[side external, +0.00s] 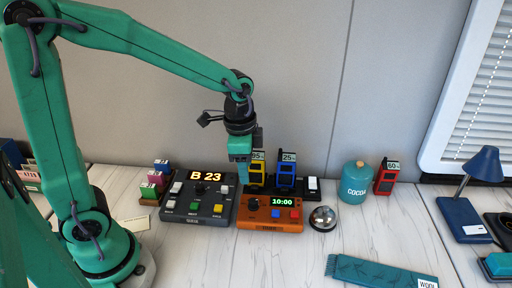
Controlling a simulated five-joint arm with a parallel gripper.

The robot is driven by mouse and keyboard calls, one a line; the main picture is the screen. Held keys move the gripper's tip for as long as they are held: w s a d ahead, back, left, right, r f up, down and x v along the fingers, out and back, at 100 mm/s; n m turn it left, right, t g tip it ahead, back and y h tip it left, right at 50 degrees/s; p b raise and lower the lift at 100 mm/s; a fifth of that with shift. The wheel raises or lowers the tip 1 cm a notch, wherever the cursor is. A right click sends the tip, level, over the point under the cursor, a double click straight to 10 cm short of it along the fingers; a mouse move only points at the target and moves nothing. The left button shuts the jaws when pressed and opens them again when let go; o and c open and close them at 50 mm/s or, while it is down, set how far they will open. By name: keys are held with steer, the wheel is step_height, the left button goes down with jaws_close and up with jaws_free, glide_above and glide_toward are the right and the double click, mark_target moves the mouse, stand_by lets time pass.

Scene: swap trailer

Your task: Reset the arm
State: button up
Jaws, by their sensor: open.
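My green arm rises from its base at the left and reaches over the table. My gripper (240,176) points down and is open. It hangs in front of the yellow device, above the back edge of the two consoles, close to where they meet. I see nothing held in it. The fingertips are small in this view, and whether they touch anything is hard to tell.
A grey console (219,212) reads "B 23"; an orange console (256,224) reads 10:00. Behind them stand yellow (258,169) and blue (287,172) devices. A bell (323,218), teal cocoa tin (355,186), red device (386,178), teal scarf (375,272) and blue lamp (480,168) sit rightward.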

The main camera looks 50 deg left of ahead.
steer(key=s+a+r+n+t, duration=0.4)
steer(key=s+r+n, duration=0.4)
steer(key=s, duration=0.4)
steer(key=shift+r+n+t, duration=0.3)
steer(key=shift+r+t, duration=0.1)
steer(key=shift+r, duration=0.25)
stand_by(1.0)
